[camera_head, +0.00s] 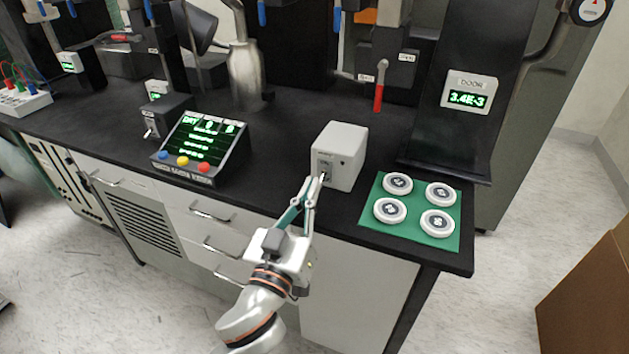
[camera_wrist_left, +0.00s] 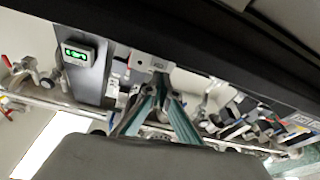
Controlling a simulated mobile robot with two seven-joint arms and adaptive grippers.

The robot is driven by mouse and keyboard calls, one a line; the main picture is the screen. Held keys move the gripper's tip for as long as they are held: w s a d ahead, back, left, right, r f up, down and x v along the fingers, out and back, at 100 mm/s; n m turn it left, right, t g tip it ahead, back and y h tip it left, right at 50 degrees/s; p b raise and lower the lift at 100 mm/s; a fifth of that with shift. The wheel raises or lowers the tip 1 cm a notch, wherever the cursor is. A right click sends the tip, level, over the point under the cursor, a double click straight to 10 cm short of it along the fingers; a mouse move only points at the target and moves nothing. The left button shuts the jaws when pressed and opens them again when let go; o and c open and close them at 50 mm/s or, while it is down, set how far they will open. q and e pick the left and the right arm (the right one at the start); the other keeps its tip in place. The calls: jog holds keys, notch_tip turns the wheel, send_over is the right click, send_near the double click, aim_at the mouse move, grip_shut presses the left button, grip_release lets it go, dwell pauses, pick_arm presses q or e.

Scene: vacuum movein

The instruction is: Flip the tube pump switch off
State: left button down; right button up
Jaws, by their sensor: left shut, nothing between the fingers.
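A light grey switch box (camera_head: 340,152) stands on the black bench near its front edge. Its front face carries a small toggle switch (camera_head: 324,176); the label is too small to read. My left gripper (camera_head: 318,178) is shut and empty, with its fingertips at the front of this box, close to the toggle. Whether they touch it I cannot tell. In the left wrist view the shut fingers (camera_wrist_left: 160,88) point towards the box (camera_wrist_left: 152,66). A dark box (camera_head: 162,118) with another toggle switch stands further left. My right gripper is not in view.
A control console (camera_head: 205,148) with colored buttons stands left of the grey box. A green mat (camera_head: 416,216) with several round white discs lies to its right. A door display (camera_head: 468,98) and a metal vessel (camera_head: 244,75) stand behind. A brown box (camera_head: 590,300) is at far right.

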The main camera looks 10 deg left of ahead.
pick_arm(q)
jog(key=shift+v, duration=2.35)
jog(key=shift+f, duration=0.1)
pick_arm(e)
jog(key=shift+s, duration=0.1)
